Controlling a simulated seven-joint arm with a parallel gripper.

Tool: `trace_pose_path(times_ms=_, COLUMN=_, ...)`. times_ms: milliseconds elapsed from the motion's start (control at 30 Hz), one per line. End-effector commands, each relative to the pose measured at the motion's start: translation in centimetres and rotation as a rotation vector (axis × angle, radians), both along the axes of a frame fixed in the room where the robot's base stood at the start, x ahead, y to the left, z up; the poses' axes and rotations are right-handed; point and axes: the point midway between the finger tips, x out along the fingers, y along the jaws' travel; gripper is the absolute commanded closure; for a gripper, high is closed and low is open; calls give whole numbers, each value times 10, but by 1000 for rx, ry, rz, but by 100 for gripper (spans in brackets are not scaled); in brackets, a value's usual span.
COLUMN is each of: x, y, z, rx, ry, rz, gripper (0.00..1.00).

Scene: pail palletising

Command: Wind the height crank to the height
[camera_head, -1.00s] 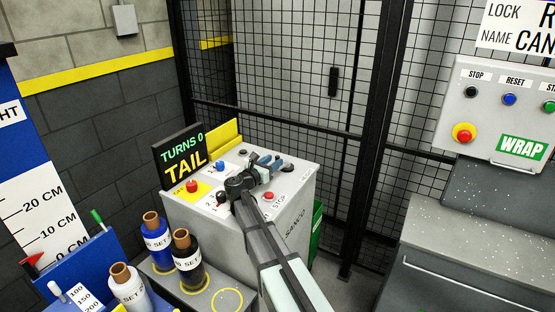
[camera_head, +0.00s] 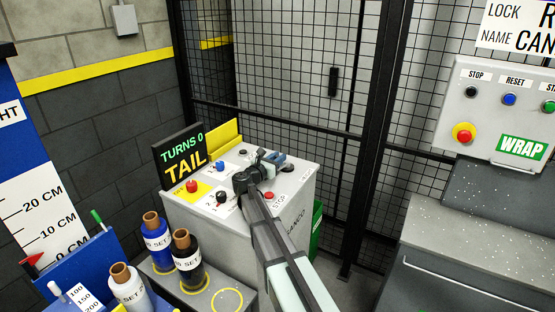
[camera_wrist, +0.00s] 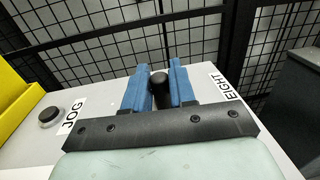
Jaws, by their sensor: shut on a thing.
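The height crank's black knob (camera_wrist: 158,82) stands between my gripper's blue fingers (camera_wrist: 159,86) in the wrist view, with the label partly readable as "EIGHT" to its right. In the head view my gripper (camera_head: 274,160) is over the top of the grey control cabinet (camera_head: 240,222), shut on the knob. The rest of the crank is mostly hidden by my gripper. A white height scale (camera_head: 35,212) with 0, 10 and 20 cm marks is at the far left. A red pointer (camera_head: 32,262) shows near its foot.
The cabinet top carries a red button (camera_head: 192,186), a blue button (camera_head: 220,167) and a JOG button (camera_wrist: 49,114). A display (camera_head: 182,157) reads "TURNS 0 TAIL". Film rolls (camera_head: 187,255) stand in front. Mesh fencing (camera_head: 290,70) rises behind. A WRAP panel (camera_head: 500,115) is at right.

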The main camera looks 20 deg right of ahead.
Motion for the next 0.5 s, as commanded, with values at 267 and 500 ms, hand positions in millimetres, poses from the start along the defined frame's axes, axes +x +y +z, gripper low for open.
trace_pose_path(times_ms=267, x=0, y=0, z=0, rx=0, ry=0, rz=0, gripper=100)
trace_pose_path(times_ms=500, x=-4, y=-3, z=0, rx=0, ry=0, rz=39, gripper=100)
